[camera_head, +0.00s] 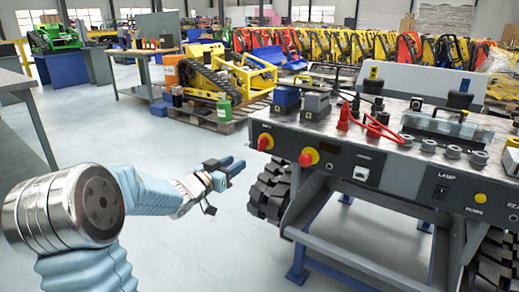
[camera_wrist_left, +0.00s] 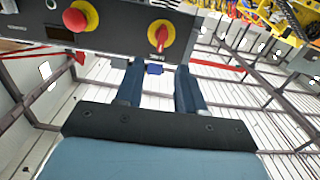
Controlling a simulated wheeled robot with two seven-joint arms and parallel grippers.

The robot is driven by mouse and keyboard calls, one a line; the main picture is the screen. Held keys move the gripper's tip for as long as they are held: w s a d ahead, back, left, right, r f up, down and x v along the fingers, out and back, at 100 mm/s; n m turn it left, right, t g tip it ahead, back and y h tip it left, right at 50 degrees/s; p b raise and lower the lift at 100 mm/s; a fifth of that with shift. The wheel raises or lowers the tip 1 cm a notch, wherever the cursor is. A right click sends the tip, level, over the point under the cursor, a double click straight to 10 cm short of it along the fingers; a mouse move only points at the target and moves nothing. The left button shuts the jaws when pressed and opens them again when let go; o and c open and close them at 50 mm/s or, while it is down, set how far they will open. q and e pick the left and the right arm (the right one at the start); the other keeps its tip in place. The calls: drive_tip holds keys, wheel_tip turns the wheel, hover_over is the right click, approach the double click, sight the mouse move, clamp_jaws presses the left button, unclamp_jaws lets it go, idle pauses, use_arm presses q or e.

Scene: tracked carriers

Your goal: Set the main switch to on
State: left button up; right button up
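The main switch (camera_head: 265,142) is a red turning handle on a round yellow plate, at the left end of the carrier's dark front panel. In the left wrist view the switch (camera_wrist_left: 161,36) shows just beyond the fingertips, its red handle roughly upright in the picture; its marks are too small to read. My left gripper (camera_head: 236,165) is left of and below the switch, apart from it. Its two blue fingers (camera_wrist_left: 159,68) are spread with nothing held. My right gripper is not in view.
A red mushroom button (camera_head: 308,157) on yellow sits close right of the switch, with a white socket (camera_head: 361,174) further right. Red clamps (camera_head: 367,124) and dark blocks stand on the carrier top (camera_head: 335,130). A black track (camera_head: 269,190) is below.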

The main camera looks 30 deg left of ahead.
sight(259, 145)
use_arm(q)
drive_tip(key=w, duration=0.9)
drive_tip(key=w+p, duration=0.1)
drive_tip(key=w, duration=0.3)
drive_tip(key=shift+w+d+r, duration=0.15)
drive_tip(key=shift+d+r, duration=0.15)
drive_tip(key=shift+r, duration=0.1)
drive_tip(key=shift+c, duration=0.4)
clamp_jaws()
